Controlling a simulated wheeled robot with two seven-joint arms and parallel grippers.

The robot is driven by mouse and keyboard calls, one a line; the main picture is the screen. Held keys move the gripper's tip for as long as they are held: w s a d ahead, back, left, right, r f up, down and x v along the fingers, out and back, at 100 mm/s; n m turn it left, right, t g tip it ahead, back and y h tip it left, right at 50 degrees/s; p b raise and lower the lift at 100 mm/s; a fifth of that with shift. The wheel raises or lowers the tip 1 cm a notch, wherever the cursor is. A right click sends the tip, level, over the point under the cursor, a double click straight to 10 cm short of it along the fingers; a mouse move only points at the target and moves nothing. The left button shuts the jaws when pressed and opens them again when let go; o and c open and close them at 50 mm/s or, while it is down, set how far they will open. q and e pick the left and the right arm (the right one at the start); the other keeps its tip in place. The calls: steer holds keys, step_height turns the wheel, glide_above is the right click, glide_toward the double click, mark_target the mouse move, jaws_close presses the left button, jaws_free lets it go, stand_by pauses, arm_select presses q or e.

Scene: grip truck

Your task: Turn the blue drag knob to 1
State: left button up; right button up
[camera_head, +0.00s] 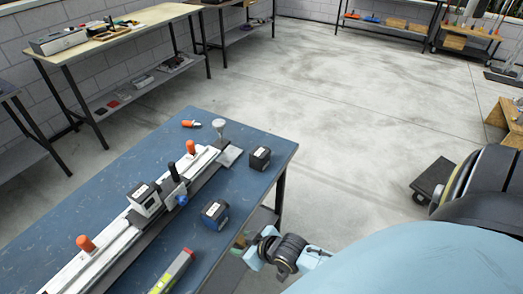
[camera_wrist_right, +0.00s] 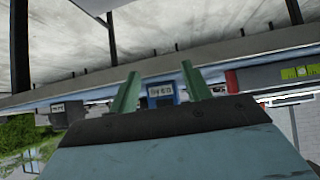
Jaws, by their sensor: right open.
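A long white-and-black rail device (camera_head: 110,245) lies along the blue table (camera_head: 60,205). A blue part (camera_head: 178,195), which looks like the blue drag knob, sits on the rail's side below a black upright handle (camera_head: 174,173). Its setting and any numbers are too small to read. My right gripper (camera_head: 262,248) is beyond the table's right edge, low and apart from the rail. In the right wrist view, the green fingers of this gripper (camera_wrist_right: 160,70) are spread and empty, with a blue labelled box (camera_wrist_right: 161,94) in the background between them. My left gripper is not in view.
A blue-and-black box (camera_head: 214,213) and a black box (camera_head: 259,158) stand on the table right of the rail. A yellow-green and red tool (camera_head: 172,271) lies near the front. Orange knobs (camera_head: 86,243) rise from the rail. An orange-handled item (camera_head: 191,124) lies behind.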

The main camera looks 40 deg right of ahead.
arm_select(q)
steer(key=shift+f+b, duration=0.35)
arm_select(e)
steer(key=s+d+f+g+h, duration=0.1)
steer(key=s+f, duration=0.4)
steer(key=f, duration=0.5)
steer(key=shift+s+d+g, duration=0.3)
steer(key=shift+s+g, duration=0.1)
steer(key=shift+g, duration=0.3)
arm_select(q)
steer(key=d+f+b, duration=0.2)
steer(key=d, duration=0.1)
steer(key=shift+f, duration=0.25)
arm_select(e)
steer(key=s+f+g, duration=0.3)
steer(key=s+f, duration=0.6)
steer(key=s, duration=0.4)
steer(key=s+f+g+h, duration=0.1)
steer(key=s+f+g, duration=0.2)
steer(key=s+f, duration=0.7)
steer(key=s, duration=0.4)
steer(key=shift+s+d+f+m, duration=0.2)
steer(key=shift+d+f+m, duration=0.05)
steer(key=shift+f+m, duration=0.05)
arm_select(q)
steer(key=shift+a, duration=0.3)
